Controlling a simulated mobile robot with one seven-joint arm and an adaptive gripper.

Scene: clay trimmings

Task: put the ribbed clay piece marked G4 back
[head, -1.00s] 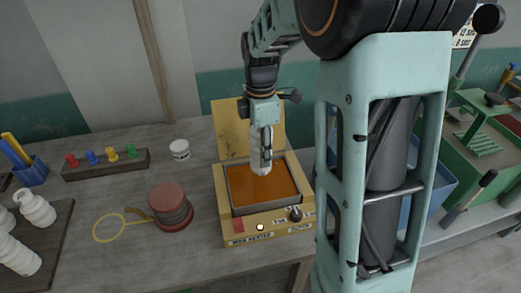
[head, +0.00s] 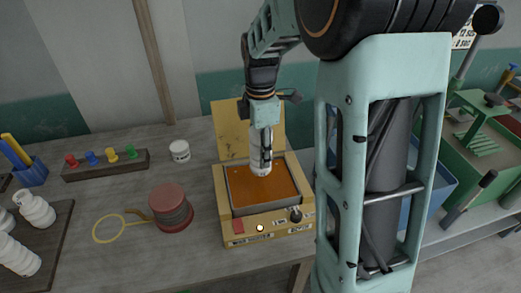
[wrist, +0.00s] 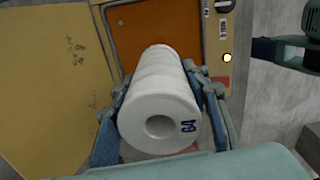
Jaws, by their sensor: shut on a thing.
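My gripper (head: 262,157) is shut on a white ribbed clay piece (head: 261,169) above the open wax heater (head: 226,214). In the wrist view the clay piece (wrist: 158,105) lies between both fingers, its near end showing a round hole and a blue G4 mark. Its far end points at the orange wax (head: 245,200). I cannot tell whether that end touches the wax. A dark board (head: 58,232) at the far left bears several other white ribbed pieces (head: 36,208).
The heater's yellow lid (head: 230,125) stands open behind the bath. A red-topped spool (head: 168,197), a yellow loop (head: 110,228) and a white jar (head: 180,150) stand left of the heater. A rack of coloured pegs (head: 105,162) is further back. Bare table lies around them.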

